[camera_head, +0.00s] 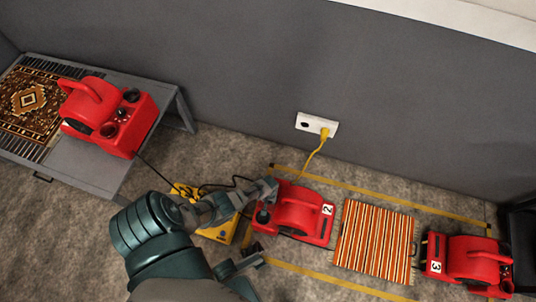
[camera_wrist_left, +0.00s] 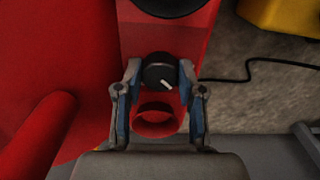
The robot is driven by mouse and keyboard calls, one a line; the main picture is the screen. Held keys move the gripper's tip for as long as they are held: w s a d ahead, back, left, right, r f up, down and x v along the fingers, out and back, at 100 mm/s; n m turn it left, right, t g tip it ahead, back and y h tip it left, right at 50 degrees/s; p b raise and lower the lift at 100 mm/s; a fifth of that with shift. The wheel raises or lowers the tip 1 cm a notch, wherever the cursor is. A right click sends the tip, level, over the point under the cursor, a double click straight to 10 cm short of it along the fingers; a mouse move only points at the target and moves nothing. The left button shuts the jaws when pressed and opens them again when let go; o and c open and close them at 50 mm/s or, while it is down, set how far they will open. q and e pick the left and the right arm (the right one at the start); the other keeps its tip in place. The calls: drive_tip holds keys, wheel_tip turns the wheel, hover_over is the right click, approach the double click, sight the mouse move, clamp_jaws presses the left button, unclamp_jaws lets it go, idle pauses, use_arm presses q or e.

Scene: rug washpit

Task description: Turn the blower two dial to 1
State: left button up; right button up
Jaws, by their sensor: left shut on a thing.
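Blower two (camera_head: 300,212) is the red blower with a white "2" label, on the floor in the middle of the head view. In the left wrist view its black dial (camera_wrist_left: 160,72) has a white mark pointing to the lower right. My left gripper (camera_head: 268,190) is at the blower's left end. In the wrist view its two fingers (camera_wrist_left: 160,80) are shut on the dial, one on each side. Any numbers around the dial cannot be read. A grey piece that looks like my right gripper (camera_head: 240,268) is below, apart from the blower; its jaws are unclear.
A yellow box (camera_head: 219,232) and black cable lie left of blower two. A striped mat (camera_head: 374,242) and blower three (camera_head: 468,262) are to the right. Another red blower (camera_head: 108,115) stands on a grey table (camera_head: 90,168). A yellow plug sits in the wall socket (camera_head: 317,125).

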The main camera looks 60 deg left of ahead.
use_arm(q)
drive_tip(key=shift+w+a+r, duration=0.15)
drive_tip(key=shift+w+a, duration=0.1)
drive_tip(key=shift+w, duration=0.05)
drive_tip(key=o, duration=0.8)
drive_tip(key=shift+o, duration=0.3)
drive_tip(key=shift+s+d, duration=0.1)
wheel_tip(320, 180, up, 12)
drive_tip(key=shift+f, duration=0.2)
